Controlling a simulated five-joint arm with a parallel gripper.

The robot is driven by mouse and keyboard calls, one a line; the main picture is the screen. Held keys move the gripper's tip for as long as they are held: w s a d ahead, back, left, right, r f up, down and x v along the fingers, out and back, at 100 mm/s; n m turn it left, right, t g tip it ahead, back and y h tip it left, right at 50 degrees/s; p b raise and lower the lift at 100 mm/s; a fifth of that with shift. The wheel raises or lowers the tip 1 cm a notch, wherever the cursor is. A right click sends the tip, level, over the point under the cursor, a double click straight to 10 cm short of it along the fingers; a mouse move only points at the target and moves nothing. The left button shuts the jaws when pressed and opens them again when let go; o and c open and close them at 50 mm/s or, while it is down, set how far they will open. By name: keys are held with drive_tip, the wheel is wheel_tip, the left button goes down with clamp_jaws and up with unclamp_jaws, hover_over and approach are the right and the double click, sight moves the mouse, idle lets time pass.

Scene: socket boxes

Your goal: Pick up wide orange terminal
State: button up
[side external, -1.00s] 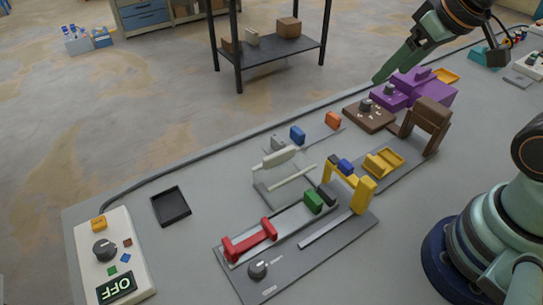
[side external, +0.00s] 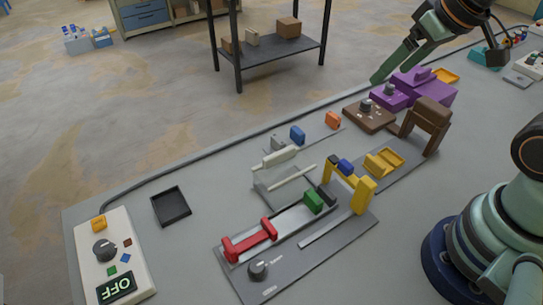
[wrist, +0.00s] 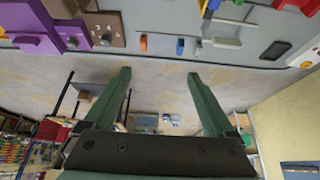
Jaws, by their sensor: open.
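The orange terminal (side external: 332,120) is a small block standing at the back edge of the grey table, right of a blue block (side external: 297,135). In the wrist view the orange terminal (wrist: 143,43) shows near the top, left of the blue block (wrist: 180,46). My gripper (side external: 376,79) is in the air at the upper right of the side view, up and to the right of the orange terminal and apart from it. In the wrist view my gripper (wrist: 157,74) has its two green fingers spread with nothing between them.
A brown box with a knob (side external: 369,116) and a purple fixture (side external: 430,92) stand right of the orange terminal. A grey block (side external: 277,142) and a white-handled fixture (side external: 279,157) are to its left. A yellow arch (side external: 364,194) stands nearer the front.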

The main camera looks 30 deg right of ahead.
drive_tip(key=w+d+f+m+g, duration=0.2)
drive_tip(key=w+f+m+g, duration=0.1)
drive_tip(key=w+m, duration=0.6)
drive_tip(key=m+g, duration=0.3)
drive_tip(key=m, duration=0.5)
hover_over(334, 115)
wheel_tip(334, 115, down, 10)
wheel_tip(334, 115, down, 11)
drive_tip(key=shift+f, duration=0.2)
drive_tip(key=shift+c, duration=0.3)
clamp_jaws()
drive_tip(key=shift+r, duration=0.1)
